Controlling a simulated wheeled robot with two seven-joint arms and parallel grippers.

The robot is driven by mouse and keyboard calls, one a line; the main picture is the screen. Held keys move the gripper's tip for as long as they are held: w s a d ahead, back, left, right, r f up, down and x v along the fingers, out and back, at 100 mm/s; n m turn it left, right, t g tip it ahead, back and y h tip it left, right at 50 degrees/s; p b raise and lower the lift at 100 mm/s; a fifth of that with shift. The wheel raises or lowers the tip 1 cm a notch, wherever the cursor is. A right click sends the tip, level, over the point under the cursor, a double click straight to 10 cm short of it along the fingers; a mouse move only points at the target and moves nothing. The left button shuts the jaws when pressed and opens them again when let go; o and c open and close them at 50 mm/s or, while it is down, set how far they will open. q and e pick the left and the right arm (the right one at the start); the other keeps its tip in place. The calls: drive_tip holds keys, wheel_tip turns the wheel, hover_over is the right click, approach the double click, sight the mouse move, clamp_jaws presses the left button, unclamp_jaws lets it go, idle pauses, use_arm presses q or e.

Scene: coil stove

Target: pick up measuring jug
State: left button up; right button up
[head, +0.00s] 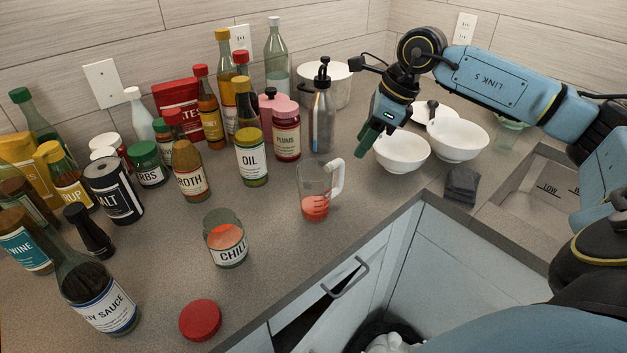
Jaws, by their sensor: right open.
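The measuring jug (315,190) is clear with a pale handle on its right side and red markings or contents low down. It stands upright on the counter near the front edge, in the middle of the head view. My right gripper (368,148) hangs above the counter, up and to the right of the jug, beside a white bowl. It is open, with nothing seen between its fingers, and it is apart from the jug. My left gripper is not in view.
White bowls (402,153) stand right of the jug, with a dark folded cloth (462,185) near the edge. A dark pump bottle (322,115) stands behind it. Many bottles crowd the left. A drawer below is ajar.

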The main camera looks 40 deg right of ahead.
hover_over(339, 186)
drive_tip(key=s+d, duration=0.2)
wheel_tip(339, 186, down, 6)
drive_tip(key=r, duration=0.1)
drive_tip(key=x, duration=0.2)
drive_tip(key=shift+w+a+f, duration=0.1)
drive_tip(key=shift+w+f, duration=0.15)
drive_tip(key=shift+w, duration=0.1)
drive_tip(key=x, duration=0.2)
drive_tip(key=shift+w+f, duration=0.25)
drive_tip(key=shift+f, duration=0.05)
drive_tip(key=shift+w+a+f, duration=0.15)
drive_tip(key=shift+f, duration=0.3)
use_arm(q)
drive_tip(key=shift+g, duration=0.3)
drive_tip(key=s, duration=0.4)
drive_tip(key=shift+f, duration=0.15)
use_arm(e)
clamp_jaws()
